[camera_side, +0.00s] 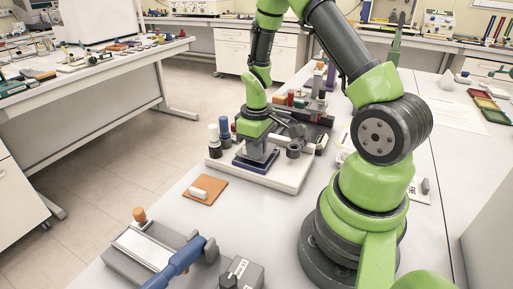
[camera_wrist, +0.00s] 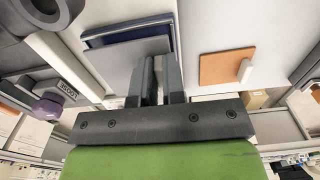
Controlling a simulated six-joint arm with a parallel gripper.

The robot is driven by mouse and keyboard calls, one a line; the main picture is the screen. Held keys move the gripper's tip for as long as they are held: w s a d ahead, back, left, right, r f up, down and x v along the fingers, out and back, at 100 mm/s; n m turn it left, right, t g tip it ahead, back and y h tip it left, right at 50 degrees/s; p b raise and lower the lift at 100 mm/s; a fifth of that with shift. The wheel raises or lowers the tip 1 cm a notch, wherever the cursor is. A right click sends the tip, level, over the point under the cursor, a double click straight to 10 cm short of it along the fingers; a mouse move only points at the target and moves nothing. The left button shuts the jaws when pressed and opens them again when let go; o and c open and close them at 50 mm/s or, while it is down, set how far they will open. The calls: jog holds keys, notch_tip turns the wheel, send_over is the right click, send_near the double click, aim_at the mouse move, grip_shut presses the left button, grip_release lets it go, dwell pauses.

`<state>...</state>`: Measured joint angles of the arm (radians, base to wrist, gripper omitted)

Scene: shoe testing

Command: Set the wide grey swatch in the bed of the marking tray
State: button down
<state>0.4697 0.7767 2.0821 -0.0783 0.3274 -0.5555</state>
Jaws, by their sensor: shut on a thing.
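The marking tray (camera_side: 240,164) looks like a shallow dark-blue tray on a pale board; its blue rim also shows at the top of the wrist view (camera_wrist: 125,30). My gripper (camera_side: 259,148) points down directly over this tray, and its fingers (camera_wrist: 161,72) show in the wrist view with a narrow gap between them. The wide grey swatch (camera_wrist: 130,60) appears as a flat grey piece at the fingers, beside the blue rim. My gripper is shut on it. The fingers hide part of it, and I cannot tell whether it touches the tray bed.
An orange square (camera_side: 205,191) with a white block lies left of the board (camera_side: 285,181). A blue-handled tool (camera_side: 180,262) lies in front.

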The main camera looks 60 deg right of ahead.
jog(key=shift+f, duration=0.75)
jog(key=w+a+r, duration=0.3)
jog(key=a+r, duration=0.9)
jog(key=r, duration=0.1)
jog(key=s+d+f, duration=0.1)
jog(key=d+f, duration=0.1)
jog(key=d, duration=0.2)
jog(key=s+d+f, duration=0.1)
jog(key=d+f, duration=0.2)
jog(key=d, duration=0.1)
jog(key=s+d+f, duration=0.1)
jog(key=d+f, duration=0.1)
jog(key=d, duration=0.2)
jog(key=shift+s+f, duration=0.1)
jog(key=shift+f, duration=2.8)
